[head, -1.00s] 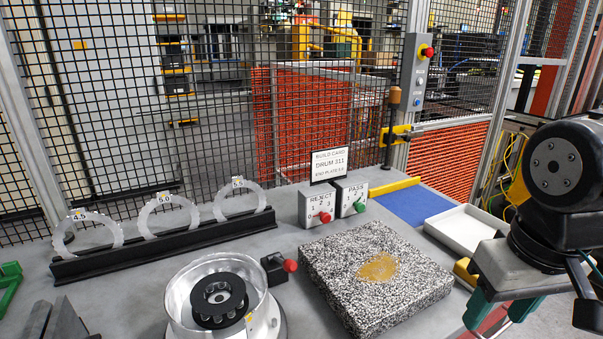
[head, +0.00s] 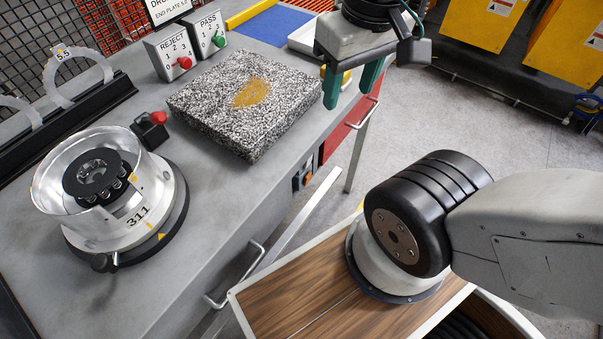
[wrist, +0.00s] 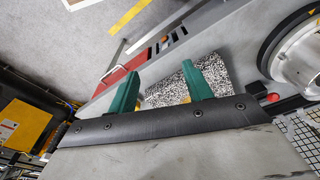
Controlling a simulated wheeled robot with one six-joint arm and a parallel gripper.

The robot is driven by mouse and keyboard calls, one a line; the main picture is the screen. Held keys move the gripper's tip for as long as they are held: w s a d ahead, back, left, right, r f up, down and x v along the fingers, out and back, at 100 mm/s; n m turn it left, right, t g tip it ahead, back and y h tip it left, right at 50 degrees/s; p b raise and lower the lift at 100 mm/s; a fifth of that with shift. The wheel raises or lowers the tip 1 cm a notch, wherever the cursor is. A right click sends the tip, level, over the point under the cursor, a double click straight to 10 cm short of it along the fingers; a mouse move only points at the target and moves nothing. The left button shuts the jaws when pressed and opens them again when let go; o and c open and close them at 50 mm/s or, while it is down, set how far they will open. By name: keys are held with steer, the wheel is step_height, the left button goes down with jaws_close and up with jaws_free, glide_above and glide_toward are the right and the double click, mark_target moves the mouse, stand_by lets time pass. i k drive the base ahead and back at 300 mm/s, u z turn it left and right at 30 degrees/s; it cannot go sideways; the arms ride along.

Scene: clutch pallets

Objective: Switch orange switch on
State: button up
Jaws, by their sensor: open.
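A small orange switch (head: 308,177) sits in a dark plate on the bench's front side, below the stone slab. A small orange spot, likely the same switch, shows in the wrist view (wrist: 164,40). Its on or off position is too small to tell. My gripper (head: 350,92) has two green fingers, apart and empty. It hangs to the right of the slab, above and to the right of the switch, touching nothing that I can see. In the wrist view my gripper (wrist: 160,78) shows its fingers spread, with the slab behind them.
The speckled stone slab (head: 210,100) lies on the grey bench (head: 190,230). REJECT (head: 168,58) and PASS (head: 207,35) boxes stand behind it. A metal drum (head: 140,205) stands at left. A red drawer front (head: 340,133) and handles project from the bench front.

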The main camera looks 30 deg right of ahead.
mark_target(308, 176)
steer(key=u, duration=0.6)
steer(key=k, duration=1.1)
steer(key=z, duration=1)
